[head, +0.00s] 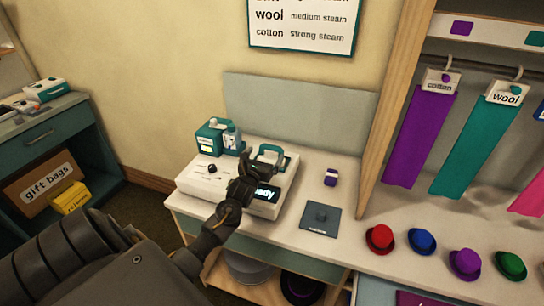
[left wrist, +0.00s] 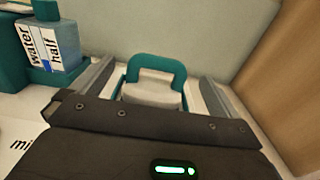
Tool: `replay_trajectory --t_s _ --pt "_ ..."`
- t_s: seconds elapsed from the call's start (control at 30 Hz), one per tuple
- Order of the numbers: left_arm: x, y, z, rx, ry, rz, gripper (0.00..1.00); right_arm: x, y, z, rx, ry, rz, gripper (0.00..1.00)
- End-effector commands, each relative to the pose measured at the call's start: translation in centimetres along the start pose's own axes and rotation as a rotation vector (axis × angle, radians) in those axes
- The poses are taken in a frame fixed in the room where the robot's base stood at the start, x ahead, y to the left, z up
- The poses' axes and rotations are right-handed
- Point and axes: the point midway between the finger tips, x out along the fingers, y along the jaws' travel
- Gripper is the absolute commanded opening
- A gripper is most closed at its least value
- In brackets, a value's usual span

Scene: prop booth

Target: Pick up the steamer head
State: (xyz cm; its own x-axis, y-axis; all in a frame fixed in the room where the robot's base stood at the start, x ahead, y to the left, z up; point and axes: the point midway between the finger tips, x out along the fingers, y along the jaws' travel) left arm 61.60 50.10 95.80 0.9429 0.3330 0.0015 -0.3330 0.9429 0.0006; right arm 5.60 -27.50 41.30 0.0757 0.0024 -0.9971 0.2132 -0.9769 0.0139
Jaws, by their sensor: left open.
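The steamer head has a teal loop handle (head: 268,153) and a pale body; it rests on top of the white steamer base (head: 192,181), near its back right. In the left wrist view the steamer head (left wrist: 155,64) is straight ahead. My left gripper (head: 248,172) is over the base, just in front of the steamer head. Its jaws (left wrist: 157,78) are open, one finger on each side of the pale body, with visible gaps. The gripper hides part of the steamer head and the base's lit display (head: 266,194), which reads partly "ady". My right gripper is not in view.
A teal water tank (head: 210,138), labelled "water half" in the wrist view, stands left of the steamer head. A grey panel (head: 300,110) rises behind. A small purple-and-white item (head: 331,177) and a dark square pad (head: 320,218) lie right. Coloured hats and hanging cloths are farther right.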

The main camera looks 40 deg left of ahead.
Motion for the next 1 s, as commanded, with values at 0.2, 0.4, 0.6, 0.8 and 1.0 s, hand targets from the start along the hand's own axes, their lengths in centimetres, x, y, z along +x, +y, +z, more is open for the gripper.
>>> replay_trajectory --t_s 0.2,0.4,0.6,0.8,1.0 --pt "1.7 -0.1 0.0 -0.001 0.0 -0.002 1.0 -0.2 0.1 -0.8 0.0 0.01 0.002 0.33" --pt "2.6 -0.2 0.2 -0.003 0.0 -0.002 1.0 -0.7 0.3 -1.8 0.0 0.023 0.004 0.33" --pt "5.3 -0.2 0.2 -0.003 0.0 -0.002 1.0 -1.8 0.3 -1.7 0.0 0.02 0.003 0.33" --pt "6.8 -0.3 0.0 -0.002 0.0 -0.003 1.0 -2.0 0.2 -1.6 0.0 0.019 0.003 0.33" --pt "6.9 -0.3 -0.1 -0.001 0.001 -0.004 1.0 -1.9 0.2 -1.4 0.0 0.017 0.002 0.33"
